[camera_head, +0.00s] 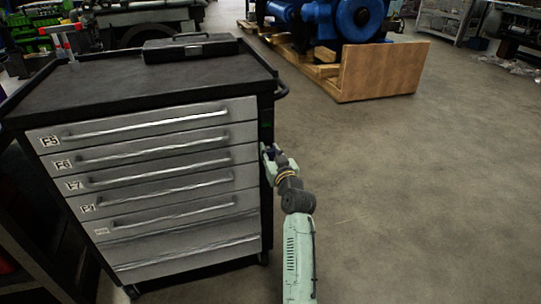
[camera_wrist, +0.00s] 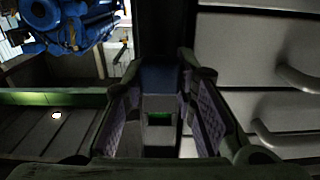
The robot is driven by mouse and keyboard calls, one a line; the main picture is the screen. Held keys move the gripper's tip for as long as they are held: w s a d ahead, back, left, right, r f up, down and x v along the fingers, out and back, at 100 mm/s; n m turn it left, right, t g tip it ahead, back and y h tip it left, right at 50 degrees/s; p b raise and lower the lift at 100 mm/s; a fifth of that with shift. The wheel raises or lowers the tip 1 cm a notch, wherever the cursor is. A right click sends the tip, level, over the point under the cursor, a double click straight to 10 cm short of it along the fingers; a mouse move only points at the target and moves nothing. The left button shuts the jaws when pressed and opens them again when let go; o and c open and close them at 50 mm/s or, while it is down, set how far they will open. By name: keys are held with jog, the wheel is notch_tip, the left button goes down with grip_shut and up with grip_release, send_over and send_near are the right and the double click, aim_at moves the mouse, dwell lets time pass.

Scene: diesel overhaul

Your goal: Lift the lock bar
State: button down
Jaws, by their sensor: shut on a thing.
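The grey tool cabinet (camera_head: 165,190) stands at the left of the head view, its labelled drawers facing me. The lock bar (camera_head: 266,122) is the dark upright strip at the right edge of the drawer fronts. My gripper (camera_head: 269,153) is at this strip, about halfway up the cabinet, with my arm reaching from below. In the wrist view, my gripper (camera_wrist: 165,115) has a padded finger on each side of a dark piece of the lock bar and is shut on it. The exact contact is in shadow. The bar's lower part is partly hidden by my gripper.
A black case (camera_head: 190,48) and a small red-handled tool (camera_head: 62,40) are on the cabinet top (camera_head: 115,85). A blue engine (camera_head: 335,18) stands on a wooden pallet (camera_head: 380,72) behind. The floor (camera_head: 430,200) to the right is clear.

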jog(key=c, duration=1.6)
grip_release()
jog(key=shift+r, duration=0.35)
jog(key=shift+c, duration=0.2)
jog(key=o, duration=0.4)
jog(key=shift+f, duration=0.1)
jog(key=shift+c, duration=0.2)
jog(key=v, duration=1.2)
